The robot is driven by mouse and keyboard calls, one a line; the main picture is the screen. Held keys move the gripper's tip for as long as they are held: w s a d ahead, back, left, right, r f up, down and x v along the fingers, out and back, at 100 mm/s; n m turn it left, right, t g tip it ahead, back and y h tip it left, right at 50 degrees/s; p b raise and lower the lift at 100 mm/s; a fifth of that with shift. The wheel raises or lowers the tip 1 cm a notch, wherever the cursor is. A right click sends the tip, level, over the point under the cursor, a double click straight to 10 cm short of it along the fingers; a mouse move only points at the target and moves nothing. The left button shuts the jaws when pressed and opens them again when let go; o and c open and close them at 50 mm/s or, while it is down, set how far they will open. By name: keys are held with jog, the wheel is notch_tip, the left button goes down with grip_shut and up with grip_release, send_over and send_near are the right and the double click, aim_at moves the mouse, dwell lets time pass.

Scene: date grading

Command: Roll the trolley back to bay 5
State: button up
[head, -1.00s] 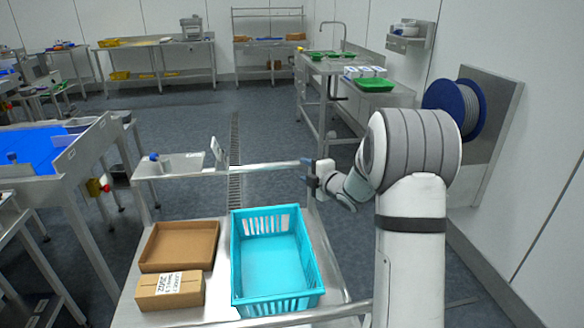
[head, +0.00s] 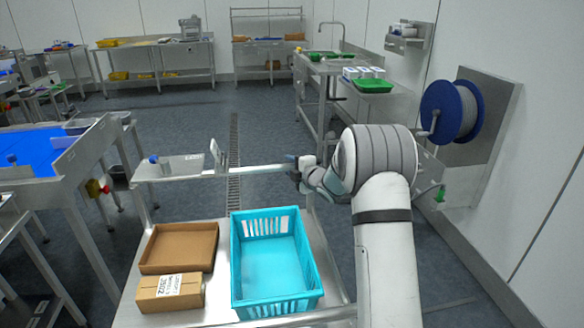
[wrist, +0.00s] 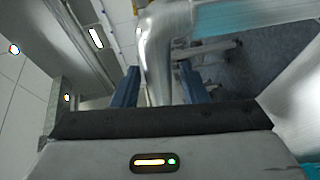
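The steel trolley (head: 222,312) stands right in front of me, with a raised push bar (head: 258,169) along its far side. My gripper (head: 297,172) is at the right end of this bar. In the wrist view its two blue fingers (wrist: 160,88) stand apart on either side of a shiny metal tube (wrist: 156,62), with a gap showing beside it, so it looks open around the tube. On the trolley are a teal basket (head: 235,262), an open brown tray (head: 144,262) and a labelled carton (head: 170,292). I see no bay 5 marking.
A steel table with a blue surface (head: 35,150) stands close on the left. A hose reel (head: 452,110) hangs on the right wall. A sink bench (head: 325,68) stands beyond the trolley. Open floor (head: 185,125) with a drain strip (head: 233,150) lies ahead.

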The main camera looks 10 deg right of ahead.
grip_shut()
dwell(0.4)
jog(key=d+p, duration=0.3)
jog(key=d, duration=3.5)
jog(key=shift+d, duration=0.15)
jog(key=shift+f, duration=0.1)
jog(key=shift+o, duration=0.6)
grip_release()
jog(key=v, duration=0.7)
jog(key=shift+s+b, duration=0.35)
jog(key=shift+b, duration=0.1)
